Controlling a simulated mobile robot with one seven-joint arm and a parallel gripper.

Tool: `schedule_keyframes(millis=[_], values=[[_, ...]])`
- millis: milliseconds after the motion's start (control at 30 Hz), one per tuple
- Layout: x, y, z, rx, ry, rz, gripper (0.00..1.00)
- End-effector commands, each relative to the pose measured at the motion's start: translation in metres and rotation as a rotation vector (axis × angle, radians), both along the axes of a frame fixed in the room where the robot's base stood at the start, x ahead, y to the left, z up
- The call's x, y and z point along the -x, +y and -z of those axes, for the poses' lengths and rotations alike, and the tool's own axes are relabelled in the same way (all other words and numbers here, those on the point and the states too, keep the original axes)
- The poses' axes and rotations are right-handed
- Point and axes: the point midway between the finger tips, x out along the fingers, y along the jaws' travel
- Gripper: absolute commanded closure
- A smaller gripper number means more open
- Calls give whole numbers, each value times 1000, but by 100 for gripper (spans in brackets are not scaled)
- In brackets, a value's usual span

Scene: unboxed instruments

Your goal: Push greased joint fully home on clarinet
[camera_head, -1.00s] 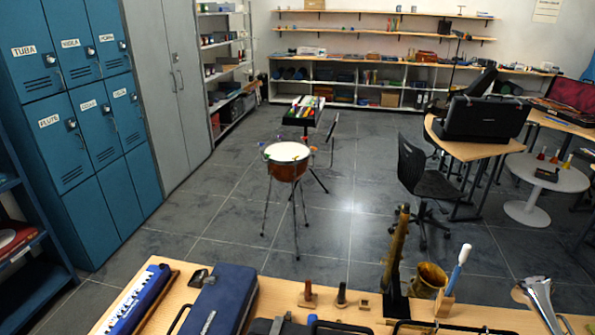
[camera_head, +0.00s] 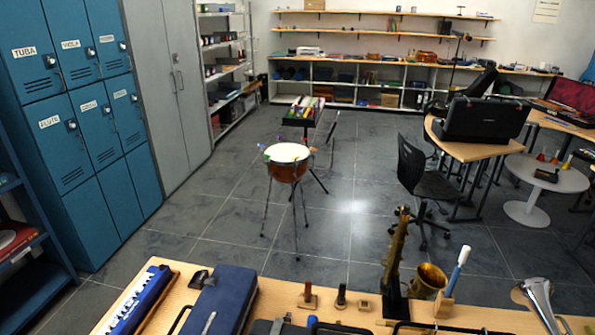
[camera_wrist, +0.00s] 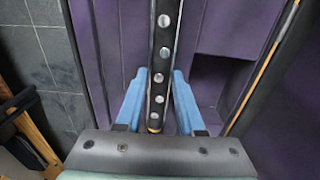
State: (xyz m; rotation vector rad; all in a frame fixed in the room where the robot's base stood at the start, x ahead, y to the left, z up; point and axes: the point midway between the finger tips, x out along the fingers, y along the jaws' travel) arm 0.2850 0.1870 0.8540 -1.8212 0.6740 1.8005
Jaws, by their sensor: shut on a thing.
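In the wrist view my gripper (camera_wrist: 160,78) has its two blue fingers on either side of a slim black clarinet joint (camera_wrist: 164,48). The gripper is shut on this joint. The joint has a row of round silver keys and runs away from the palm, up and out of the top of the picture. A tan ring shows at its near end, between the fingers. The far end is out of view, so I cannot tell how it meets any other joint. I cannot make out the gripper or the held joint in the head view.
A purple-lined case (camera_wrist: 222,68) with a raised edge lies behind the joint. In the head view the wooden bench (camera_head: 270,315) holds a blue case (camera_head: 222,300), small stands, a brass saxophone (camera_head: 394,262) and a cleaning brush (camera_head: 458,266). A drum (camera_head: 287,165) stands on the open floor.

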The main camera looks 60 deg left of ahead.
Motion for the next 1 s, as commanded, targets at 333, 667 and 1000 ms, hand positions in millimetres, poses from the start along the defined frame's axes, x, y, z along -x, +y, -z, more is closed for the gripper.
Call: schedule_keyframes(millis=[333, 667, 1000], values=[[0, 0, -2, -1, -1, 0, 100], [0, 0, -5, -1, -1, 0, 100], [0, 0, -9, -1, -1, 0, 100]])
